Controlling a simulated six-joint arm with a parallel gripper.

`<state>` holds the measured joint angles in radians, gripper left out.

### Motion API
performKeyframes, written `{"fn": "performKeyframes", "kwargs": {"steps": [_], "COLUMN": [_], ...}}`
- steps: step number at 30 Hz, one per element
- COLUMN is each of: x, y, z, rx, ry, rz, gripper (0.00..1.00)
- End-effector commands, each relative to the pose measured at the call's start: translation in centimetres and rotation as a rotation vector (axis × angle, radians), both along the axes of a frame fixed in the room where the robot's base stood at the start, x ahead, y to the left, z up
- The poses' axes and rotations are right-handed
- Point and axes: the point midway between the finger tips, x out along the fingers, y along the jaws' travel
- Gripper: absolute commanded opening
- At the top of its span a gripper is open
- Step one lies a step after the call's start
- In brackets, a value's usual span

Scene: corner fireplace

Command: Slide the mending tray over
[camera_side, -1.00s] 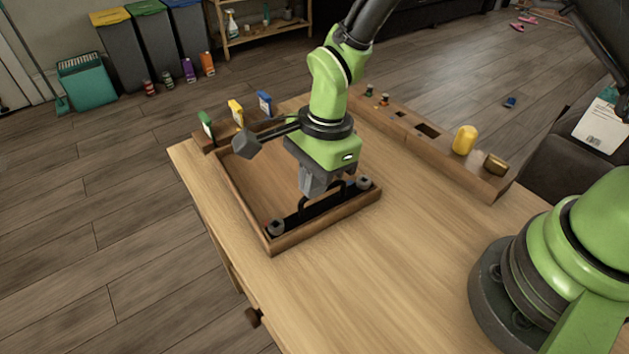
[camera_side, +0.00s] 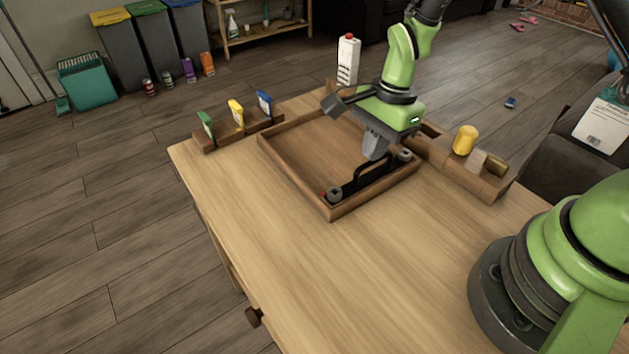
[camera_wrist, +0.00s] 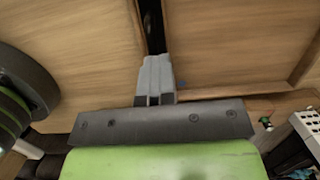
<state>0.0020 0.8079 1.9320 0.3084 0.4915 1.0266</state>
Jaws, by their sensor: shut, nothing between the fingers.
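The mending tray (camera_side: 295,176) is a shallow square wooden tray on the table. A black handle with grey round knobs at its ends (camera_side: 365,178) runs along its near side. My gripper (camera_side: 375,150) points down over that near side, at the handle. Its fingers are shut with nothing between them. In the wrist view the closed grey fingers (camera_wrist: 157,78) are beside the black handle strip (camera_wrist: 152,25), with the tray floor (camera_wrist: 235,40) to the right. Whether the fingertips touch the handle or tray is hard to tell.
A wooden rack (camera_side: 238,135) with green, yellow and blue tags stands left of the tray. A wooden organiser (camera_side: 470,178) with a yellow cylinder (camera_side: 465,139) is close on the right. A white carton (camera_side: 347,60) stands behind. The table's near left part (camera_side: 260,230) is bare.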

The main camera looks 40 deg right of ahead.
Motion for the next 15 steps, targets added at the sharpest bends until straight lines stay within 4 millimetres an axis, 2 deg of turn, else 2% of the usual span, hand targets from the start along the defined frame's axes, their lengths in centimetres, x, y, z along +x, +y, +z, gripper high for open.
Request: {"fn": "performKeyframes", "kwargs": {"steps": [1, 10, 15], "x": [-0.6, -0.6, -0.6], "y": [-0.6, -0.6, -0.5], "z": [-0.7, -0.7, 0.4], "rx": [-0.007, -0.007, -0.006], "ry": [0.023, 0.023, 0.021], "rz": [0.003, 0.002, 0.0], "gripper": [0.0, 0.0, 0.0]}}
